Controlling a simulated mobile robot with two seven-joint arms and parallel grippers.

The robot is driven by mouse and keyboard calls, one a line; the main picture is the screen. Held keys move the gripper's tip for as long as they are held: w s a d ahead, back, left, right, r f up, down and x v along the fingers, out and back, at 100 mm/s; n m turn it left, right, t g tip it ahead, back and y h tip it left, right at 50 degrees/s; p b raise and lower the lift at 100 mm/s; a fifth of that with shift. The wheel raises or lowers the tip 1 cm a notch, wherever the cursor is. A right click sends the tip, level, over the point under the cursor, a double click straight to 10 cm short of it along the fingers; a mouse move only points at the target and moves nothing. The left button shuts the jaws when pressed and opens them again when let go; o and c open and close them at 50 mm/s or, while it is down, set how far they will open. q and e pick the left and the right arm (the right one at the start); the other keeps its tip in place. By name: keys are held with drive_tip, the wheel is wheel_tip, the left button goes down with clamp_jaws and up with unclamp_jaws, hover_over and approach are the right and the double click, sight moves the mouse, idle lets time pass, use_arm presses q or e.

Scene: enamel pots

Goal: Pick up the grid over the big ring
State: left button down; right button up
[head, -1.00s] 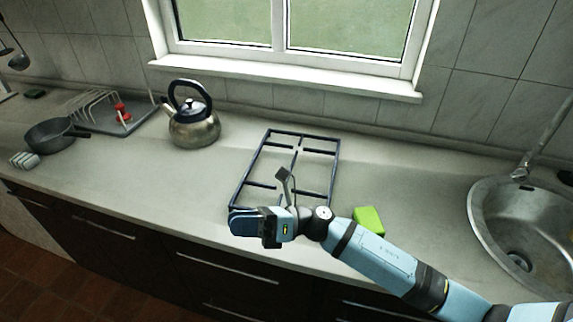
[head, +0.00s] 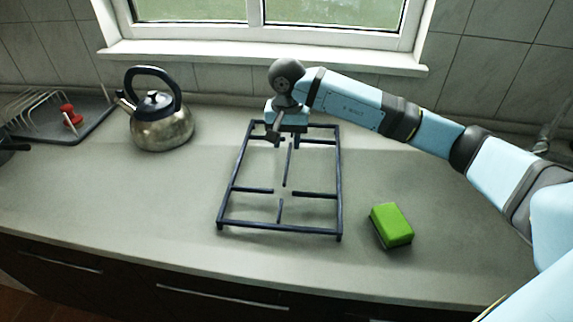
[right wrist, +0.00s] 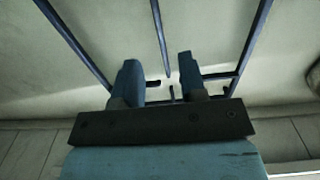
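The grid (head: 252,190) is a dark blue rectangular frame with inner bars, lying flat on the counter. No ring shows under it; only bare counter shows between its bars. My right gripper (head: 285,138) points down over the far end of the grid, near its far bar. In the right wrist view the right gripper (right wrist: 158,65) has its two fingers apart with nothing clamped between them. The grid's bars (right wrist: 250,48) show beyond and beside the fingers. Whether the fingers touch the grid cannot be told. My left gripper is out of view.
A metal kettle (head: 162,128) stands left of the grid. A green sponge (head: 391,225) lies to its right. A dish rack tray (head: 85,125) with a red item (head: 71,116) is at the far left. The window sill (head: 260,57) runs behind. The counter's front is clear.

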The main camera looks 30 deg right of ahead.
sight(287, 161)
wheel_tip(287, 161, down, 4)
drive_tip(key=shift+f, duration=0.25)
drive_tip(key=f, duration=0.5)
drive_tip(key=shift+w+d+f, duration=0.1)
drive_tip(key=shift+w+d, duration=0.1)
drive_tip(key=shift+w, duration=0.05)
clamp_jaws()
idle(1.1)
